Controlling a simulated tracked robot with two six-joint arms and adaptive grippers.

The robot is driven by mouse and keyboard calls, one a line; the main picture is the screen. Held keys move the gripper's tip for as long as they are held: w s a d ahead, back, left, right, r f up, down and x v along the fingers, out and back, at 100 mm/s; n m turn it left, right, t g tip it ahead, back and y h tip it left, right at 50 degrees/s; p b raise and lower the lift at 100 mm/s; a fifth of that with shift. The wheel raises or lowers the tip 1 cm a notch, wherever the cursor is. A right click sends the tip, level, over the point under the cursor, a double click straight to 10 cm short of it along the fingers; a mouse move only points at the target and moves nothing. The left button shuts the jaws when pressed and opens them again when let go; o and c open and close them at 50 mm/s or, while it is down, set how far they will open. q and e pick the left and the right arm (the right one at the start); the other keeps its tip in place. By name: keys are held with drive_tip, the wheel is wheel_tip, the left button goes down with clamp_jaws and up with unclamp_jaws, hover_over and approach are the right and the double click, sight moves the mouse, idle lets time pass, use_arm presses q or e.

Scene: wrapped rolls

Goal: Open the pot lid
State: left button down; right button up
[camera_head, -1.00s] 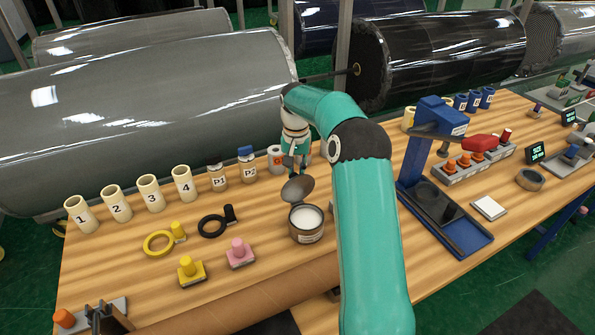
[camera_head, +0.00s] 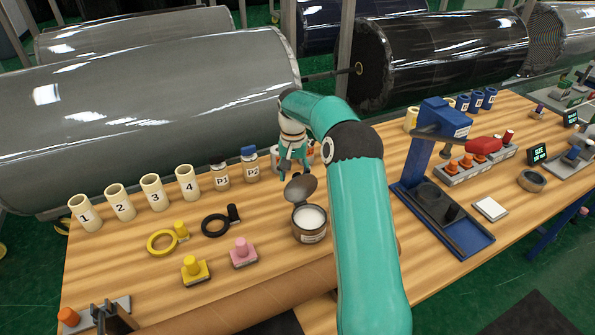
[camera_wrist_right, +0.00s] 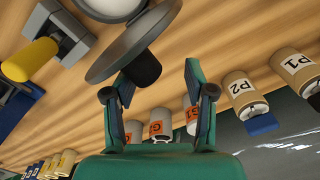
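The pot (camera_head: 310,236) is a small round tin with white contents, standing on the wooden bench in the head view. Its grey lid (camera_head: 301,187) is raised and tilted up at the pot's back edge, so the white inside shows. In the right wrist view the lid (camera_wrist_right: 112,56) is a dark disc with a black knob (camera_wrist_right: 146,70); part of the pot's white inside (camera_wrist_right: 112,6) shows at the top.
Numbered cream cups (camera_head: 151,192), small bottles P1 (camera_head: 222,180) and P2 (camera_head: 250,172) stand at the back left. Yellow (camera_head: 194,270) and pink (camera_head: 243,252) knobbed blocks sit left of the pot. A blue press stand (camera_head: 440,215) is on the right.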

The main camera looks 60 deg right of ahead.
drive_tip(key=shift+o, duration=0.6)
drive_tip(key=shift+w+a+f, duration=0.15)
drive_tip(key=shift+a+f, duration=0.1)
drive_tip(key=shift+a, duration=0.05)
drive_tip(key=shift+d+r, duration=0.1)
drive_tip(key=shift+r, duration=0.2)
wheel_tip(320, 180, up, 12)
drive_tip(key=shift+d+f, duration=0.15)
